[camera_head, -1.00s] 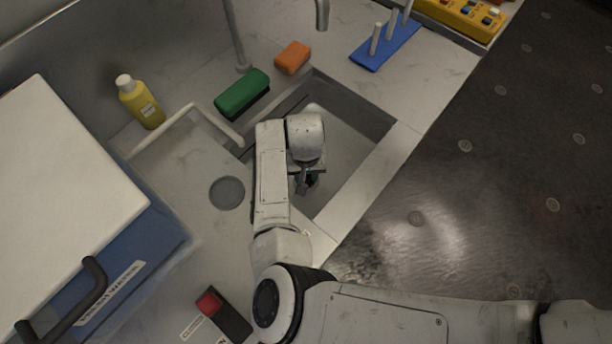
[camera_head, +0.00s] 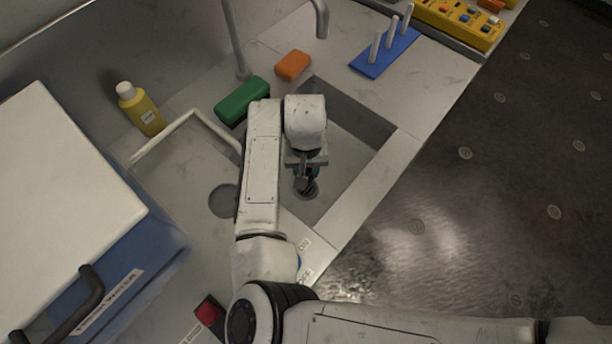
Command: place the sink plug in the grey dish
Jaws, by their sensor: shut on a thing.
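My gripper (camera_head: 306,179) points down into the sink basin (camera_head: 345,165), seen from above and partly hidden by my own wrist. It is shut on a small dark thing, which I take to be the sink plug (camera_head: 302,185), mostly hidden by the jaws. A dark round patch shows close beside the jaws on the basin floor, perhaps the drain. Whether the plug touches the floor I cannot tell. The grey dish (camera_head: 221,201) appears as a round grey disc on the counter, left of my forearm, which covers its right edge.
A pale rail (camera_head: 185,122) stands left of the basin. A green sponge (camera_head: 242,100), an orange block (camera_head: 292,66) and a faucet (camera_head: 321,18) are behind it. A yellow bottle (camera_head: 141,109), a blue-and-white box (camera_head: 150,245) and a blue pegged stand (camera_head: 385,54) surround the counter.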

